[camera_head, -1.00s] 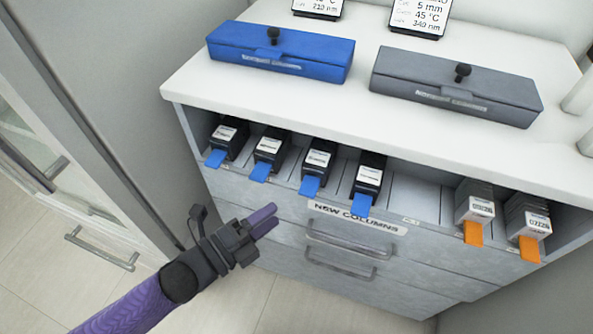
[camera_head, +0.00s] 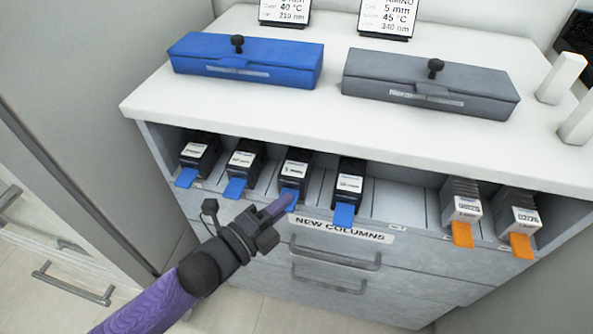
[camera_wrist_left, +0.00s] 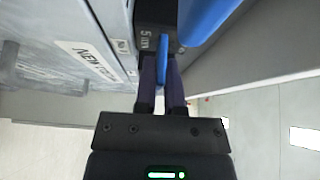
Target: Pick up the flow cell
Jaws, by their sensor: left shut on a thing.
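The flow cell appears to be the third black box from the left (camera_head: 295,168), with a white label and a blue tab (camera_head: 291,190) at its front. It sits in its slot under the countertop. In the left wrist view the black box (camera_wrist_left: 150,38) bears "5 mm" text, and its blue tab (camera_wrist_left: 162,58) stands between my purple fingers. My left gripper (camera_head: 279,207) is shut on this tab, and the fingers partly hide it. My right gripper is in neither view.
Other black boxes with blue tabs stand left (camera_head: 242,160) and right (camera_head: 349,183). Orange-tabbed stacks (camera_head: 464,210) are farther right. A blue case (camera_head: 245,60) and a grey case (camera_head: 430,84) lie on the white countertop (camera_head: 320,110). Drawer handles (camera_head: 335,257) are below.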

